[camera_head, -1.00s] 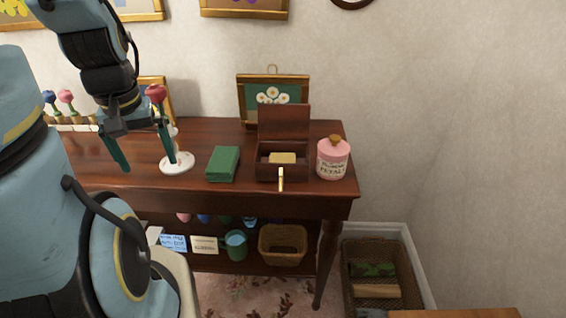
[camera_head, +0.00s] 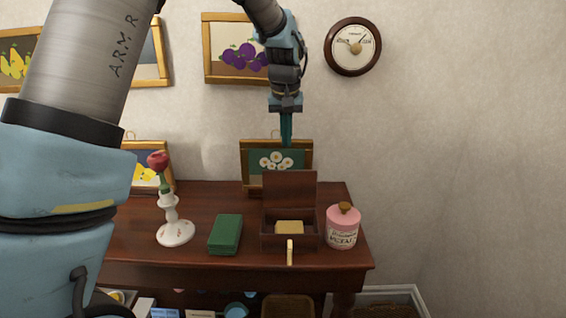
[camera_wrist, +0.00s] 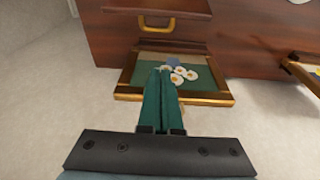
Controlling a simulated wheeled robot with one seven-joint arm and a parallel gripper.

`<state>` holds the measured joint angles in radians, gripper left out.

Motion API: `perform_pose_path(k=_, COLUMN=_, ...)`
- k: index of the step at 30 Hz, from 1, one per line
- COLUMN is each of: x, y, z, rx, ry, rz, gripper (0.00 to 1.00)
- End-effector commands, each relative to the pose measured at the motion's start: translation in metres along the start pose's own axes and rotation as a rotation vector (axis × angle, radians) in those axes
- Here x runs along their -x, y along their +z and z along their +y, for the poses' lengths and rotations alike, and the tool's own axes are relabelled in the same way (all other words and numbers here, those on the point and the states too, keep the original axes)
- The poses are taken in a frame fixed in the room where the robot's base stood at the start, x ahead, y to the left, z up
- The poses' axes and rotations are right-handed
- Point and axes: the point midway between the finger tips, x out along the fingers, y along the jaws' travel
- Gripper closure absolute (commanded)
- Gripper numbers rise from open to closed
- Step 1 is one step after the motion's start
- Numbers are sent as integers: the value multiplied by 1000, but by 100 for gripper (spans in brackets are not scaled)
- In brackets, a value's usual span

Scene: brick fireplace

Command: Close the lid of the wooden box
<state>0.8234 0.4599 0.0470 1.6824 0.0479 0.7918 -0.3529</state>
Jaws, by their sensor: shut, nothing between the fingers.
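The wooden box (camera_head: 305,241) stands on the table with its lid (camera_head: 290,190) raised upright at the back. A tan block (camera_head: 289,228) sits inside it, and a pale yellow latch or tab (camera_head: 290,252) shows at its front. My gripper (camera_head: 286,143) points down above and behind the raised lid, in front of the daisy picture. Its green fingers are together and empty. In the wrist view my gripper (camera_wrist: 162,72) overlaps the daisy picture; the dark wood beyond it, with a gold loop, may be the lid or box, but I cannot tell.
A pink jar (camera_head: 343,228) stands close to the box's right. A green box (camera_head: 225,234) and a white candlestick holding a red flower (camera_head: 172,222) are to its left. The framed daisy picture (camera_head: 247,164) leans behind the lid.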

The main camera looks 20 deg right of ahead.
Motion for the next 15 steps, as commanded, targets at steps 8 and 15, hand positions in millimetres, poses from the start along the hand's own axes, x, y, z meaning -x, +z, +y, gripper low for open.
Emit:
perform_pose_path(k=8, x=-30, y=-1, z=3, rx=-2, ry=-1, rz=-4, gripper=100)
perform_pose_path(k=15, x=-77, y=-1, z=2, rx=-2, ry=-1, rz=-3, gripper=100)
